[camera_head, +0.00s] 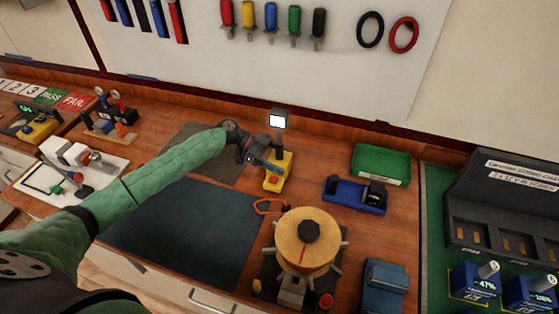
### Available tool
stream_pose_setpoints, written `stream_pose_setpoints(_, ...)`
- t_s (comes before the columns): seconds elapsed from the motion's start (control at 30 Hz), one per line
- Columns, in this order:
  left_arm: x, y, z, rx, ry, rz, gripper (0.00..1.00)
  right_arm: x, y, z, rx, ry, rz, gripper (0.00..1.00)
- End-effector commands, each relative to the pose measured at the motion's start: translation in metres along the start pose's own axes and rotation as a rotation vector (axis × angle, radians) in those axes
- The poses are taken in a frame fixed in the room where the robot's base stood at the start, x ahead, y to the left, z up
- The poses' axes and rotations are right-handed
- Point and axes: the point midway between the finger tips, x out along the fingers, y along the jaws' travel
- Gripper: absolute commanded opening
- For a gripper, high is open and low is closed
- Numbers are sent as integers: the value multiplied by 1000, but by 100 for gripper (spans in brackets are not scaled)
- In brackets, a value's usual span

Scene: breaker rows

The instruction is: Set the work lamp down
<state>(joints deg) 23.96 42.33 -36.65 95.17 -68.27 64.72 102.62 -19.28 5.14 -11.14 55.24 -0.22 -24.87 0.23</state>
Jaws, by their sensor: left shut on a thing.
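The work lamp (285,170) has a yellow base with a red button, a dark post and a lit white head at the top. It is upright near the middle of the bench, just right of the grey mat. My left gripper (270,162) reaches in from the left and is shut on the lamp at its post, above the yellow base. The fingertips partly hide the post. I cannot tell whether the base touches the bench. My right gripper is out of view.
A dark mat (185,232) and a grey mat (204,150) lie left of the lamp. A green tray (381,165), a blue holder (355,195) and a round yellow reel (307,250) stand to the right and front. Black chargers (500,205) stand far right.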

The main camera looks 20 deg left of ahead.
Motion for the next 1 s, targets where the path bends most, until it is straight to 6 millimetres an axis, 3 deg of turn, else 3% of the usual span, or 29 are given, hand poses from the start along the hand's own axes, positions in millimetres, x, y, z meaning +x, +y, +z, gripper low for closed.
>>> stream_pose_setpoints(0.17, 1, 0, 2, 0, 1, 0, 27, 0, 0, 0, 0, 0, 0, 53)
stream_pose_setpoints(0.2, 1, 0, 2, 0, 0, 0, 71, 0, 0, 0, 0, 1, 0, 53)
stream_pose_setpoints(0.3, 1, 0, 2, 0, 0, 0, 87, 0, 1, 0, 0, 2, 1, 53)
stream_pose_setpoints(0.67, -3, 0, 0, -1, -1, 0, 87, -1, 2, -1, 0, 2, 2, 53)
stream_pose_setpoints(0.8, -20, 0, -1, -2, -2, -1, 87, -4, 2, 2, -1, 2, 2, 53)
stream_pose_setpoints(1.0, -59, 0, -1, -2, -3, -2, 87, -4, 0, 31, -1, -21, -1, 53)
